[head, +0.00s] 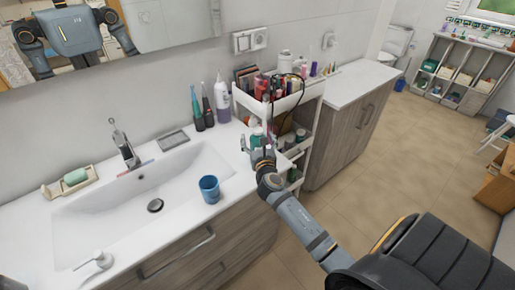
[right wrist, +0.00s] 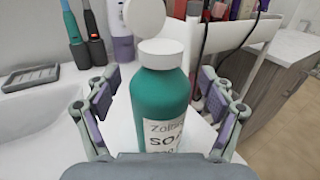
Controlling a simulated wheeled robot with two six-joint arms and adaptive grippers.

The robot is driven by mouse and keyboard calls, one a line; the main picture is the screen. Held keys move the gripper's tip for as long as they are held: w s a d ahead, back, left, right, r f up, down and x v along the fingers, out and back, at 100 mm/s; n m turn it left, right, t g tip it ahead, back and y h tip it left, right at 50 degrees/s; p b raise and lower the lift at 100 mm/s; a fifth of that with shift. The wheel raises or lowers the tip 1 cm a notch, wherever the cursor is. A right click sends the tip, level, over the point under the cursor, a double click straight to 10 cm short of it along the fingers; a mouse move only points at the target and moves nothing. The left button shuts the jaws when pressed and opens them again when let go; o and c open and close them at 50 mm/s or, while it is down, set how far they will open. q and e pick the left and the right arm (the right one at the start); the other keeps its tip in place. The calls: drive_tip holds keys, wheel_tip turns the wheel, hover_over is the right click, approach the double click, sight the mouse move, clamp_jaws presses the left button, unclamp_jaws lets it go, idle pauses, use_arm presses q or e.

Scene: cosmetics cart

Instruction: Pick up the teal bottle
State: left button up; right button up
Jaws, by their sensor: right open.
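The teal bottle (right wrist: 158,95) stands upright in the right wrist view, with a white cap and a pale label with dark lettering. In the head view the teal bottle (head: 256,133) is mostly hidden by my right gripper, at the counter's right end beside the cart. My right gripper (head: 262,154) is open. In the right wrist view its fingers (right wrist: 158,108) are on either side of the bottle, with gaps visible between them and it. My left gripper is not in view.
A white cosmetics cart (head: 312,92) full of items stands just right of the bottle. Electric toothbrushes (head: 208,112) and a purple-white bottle (head: 222,102) stand behind. A blue cup (head: 209,189) sits by the sink (head: 110,215). A white round shape (right wrist: 145,17) shows above the cap.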

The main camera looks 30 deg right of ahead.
sight(258, 133)
drive_tip(key=c, duration=1.5)
drive_tip(key=shift+r, duration=0.55)
drive_tip(key=shift+c, duration=0.2)
wheel_tip(258, 133, up, 3)
drive_tip(key=shift+s+a+f+p, duration=0.1)
drive_tip(key=shift+s+p, duration=0.05)
drive_tip(key=shift+p, duration=0.35)
drive_tip(key=s+a+r, duration=0.7)
drive_tip(key=s+r, duration=0.2)
drive_tip(key=s, duration=0.2)
drive_tip(key=shift+s+p, duration=0.35)
drive_tip(key=shift+p, duration=0.1)
drive_tip(key=shift+r, duration=0.1)
